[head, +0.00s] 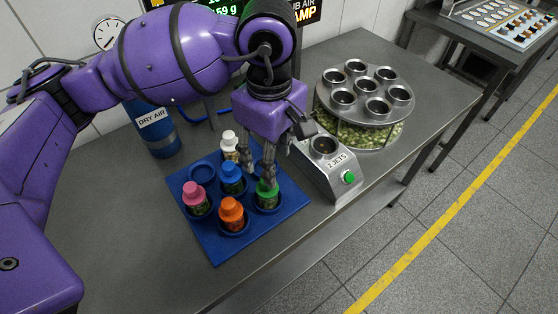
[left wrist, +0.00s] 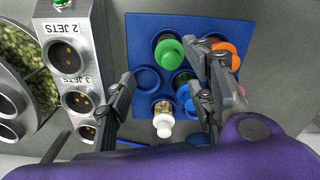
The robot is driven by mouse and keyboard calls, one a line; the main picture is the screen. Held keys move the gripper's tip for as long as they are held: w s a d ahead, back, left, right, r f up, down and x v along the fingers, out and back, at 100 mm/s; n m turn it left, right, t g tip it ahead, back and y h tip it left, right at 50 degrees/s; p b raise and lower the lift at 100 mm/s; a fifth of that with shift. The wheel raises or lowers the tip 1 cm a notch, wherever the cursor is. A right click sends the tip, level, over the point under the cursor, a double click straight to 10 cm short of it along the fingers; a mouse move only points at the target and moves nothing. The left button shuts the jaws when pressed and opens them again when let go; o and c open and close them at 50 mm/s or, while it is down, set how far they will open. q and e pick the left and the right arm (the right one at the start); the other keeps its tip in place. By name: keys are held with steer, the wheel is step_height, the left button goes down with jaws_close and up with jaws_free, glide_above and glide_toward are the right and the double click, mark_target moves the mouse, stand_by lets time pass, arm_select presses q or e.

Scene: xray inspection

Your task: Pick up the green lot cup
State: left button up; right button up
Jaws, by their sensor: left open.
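The green lot cup (head: 267,196) stands upright in a round recess at the right corner of the blue tray (head: 212,250). Its green lid (left wrist: 168,52) shows in the left wrist view. My left gripper (head: 258,178) points down over the tray beside the green cup, its fingers spread and empty. In the left wrist view, the green cup appears beyond the open fingers (left wrist: 163,70), nearer the right one. I cannot tell from these views whether a finger touches it. My right gripper is not in view.
Pink (head: 196,199), blue (head: 231,178), orange (head: 232,214) and white (head: 229,145) cups stand close by on the tray. A metal jet station (head: 335,178) with a green button is right of the tray. A round rack (head: 366,105) stands behind it.

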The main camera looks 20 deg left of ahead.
mark_target(267, 191)
arm_select(q)
steer(key=shift+w, duration=0.15)
steer(key=shift+f, duration=0.25)
steer(key=shift+s+a+f, duration=0.1)
steer(key=shift+s+f, duration=0.25)
steer(key=shift+f, duration=0.3)
steer(key=shift+s+f, duration=0.3)
steer(key=shift+f, duration=0.3)
step_height(267, 191, down, 4)
steer(key=shift+s+a+r+p, duration=0.1)
steer(key=shift+a+r+p, duration=0.05)
steer(key=shift+p, duration=0.3)
steer(key=shift+f, duration=0.4)
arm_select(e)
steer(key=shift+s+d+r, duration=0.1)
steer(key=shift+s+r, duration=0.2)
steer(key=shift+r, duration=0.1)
arm_select(q)
steer(key=shift+c, duration=0.3)
jaws_close()
